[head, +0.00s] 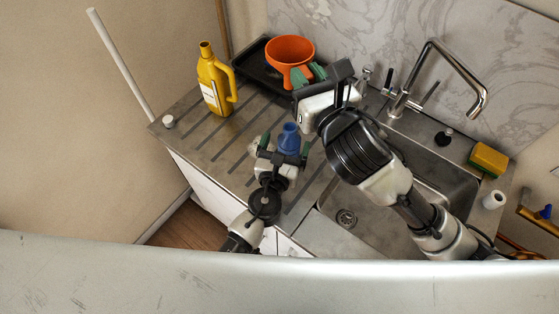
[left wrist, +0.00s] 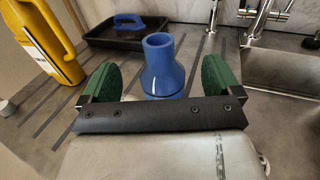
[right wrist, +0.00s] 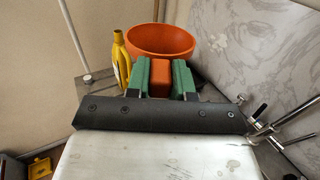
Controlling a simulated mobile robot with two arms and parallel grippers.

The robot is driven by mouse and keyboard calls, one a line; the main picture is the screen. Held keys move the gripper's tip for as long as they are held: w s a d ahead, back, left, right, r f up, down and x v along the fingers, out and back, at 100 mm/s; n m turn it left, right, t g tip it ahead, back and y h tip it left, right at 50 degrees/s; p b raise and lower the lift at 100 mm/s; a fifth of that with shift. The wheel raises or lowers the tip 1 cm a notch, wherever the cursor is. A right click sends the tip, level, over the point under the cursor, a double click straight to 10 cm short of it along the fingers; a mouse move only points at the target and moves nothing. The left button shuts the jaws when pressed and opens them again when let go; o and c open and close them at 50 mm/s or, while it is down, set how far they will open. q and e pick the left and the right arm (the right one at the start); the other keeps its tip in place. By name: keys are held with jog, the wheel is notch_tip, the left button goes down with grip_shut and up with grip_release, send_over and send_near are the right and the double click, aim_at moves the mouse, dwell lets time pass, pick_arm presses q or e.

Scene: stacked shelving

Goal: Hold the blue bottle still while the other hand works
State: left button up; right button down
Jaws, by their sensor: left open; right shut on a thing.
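The blue bottle (head: 289,138) stands upright on the ridged drainboard. In the left wrist view the bottle (left wrist: 162,66) has a flared body and narrower neck. My left gripper (head: 279,146) is open, with its green pads on either side of the bottle; gaps show between pads and bottle. The bottle's base is hidden behind the gripper. My right gripper (head: 308,76) is shut on an orange bowl (head: 290,52), held above the dark tray. In the right wrist view an orange block, apparently its handle, sits between the green pads (right wrist: 160,77).
A yellow jug (head: 215,82) stands left of the bottle. A black tray (head: 258,78) lies at the back; a blue-handled brush (left wrist: 128,24) sits in it. The sink (head: 440,180) and tap (head: 432,75) are at right, with a sponge (head: 488,160) on the rim.

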aim_at(288, 138)
pick_arm(q)
jog(key=shift+x, duration=1.95)
jog(key=shift+c, duration=0.2)
jog(key=c, duration=1)
jog(key=shift+o, duration=0.2)
pick_arm(e)
jog(key=shift+w+a+f+n+g+y, duration=0.1)
jog(key=shift+w+f+n+g+y, duration=0.1)
jog(key=shift+f+n+g+y, duration=0.35)
jog(key=d+f+n+g+y, duration=0.3)
jog(key=f+n+g+y, duration=0.1)
jog(key=f+y, duration=0.1)
jog(key=shift+d+n+g+y, duration=0.3)
jog(key=shift+n+g+y, duration=0.05)
jog(key=shift+y, duration=0.2)
jog(key=shift+w, duration=0.1)
